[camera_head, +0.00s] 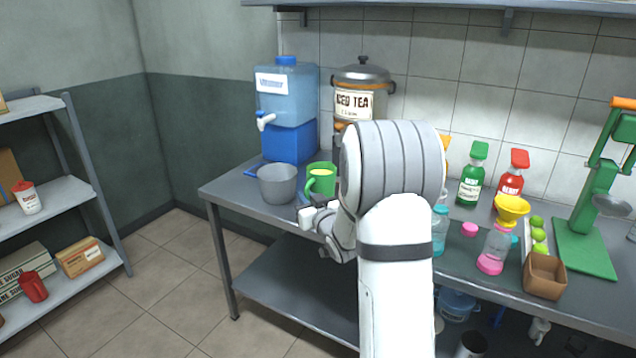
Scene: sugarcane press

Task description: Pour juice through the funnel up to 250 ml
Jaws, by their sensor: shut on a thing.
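A green jug (321,181) with yellow juice in it is at the left part of the counter, beside a grey pot. My gripper (308,217) is at the jug's near side and shut on it; the exact grip is small and partly hidden by my wrist. The jug looks about upright, and I cannot tell whether it touches the counter. A yellow funnel (511,207) sits on top of a clear bottle (496,246) with a pink base, to the right of my arm. No juice level or marks can be read on the bottle.
The grey pot (278,184) is close left of the jug. The blue water dispenser (287,105) and iced tea urn (362,90) stand behind. Green (473,178) and red (511,178) syrup bottles, a brown box (544,277), limes (538,235) and a green press (590,215) surround the funnel.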

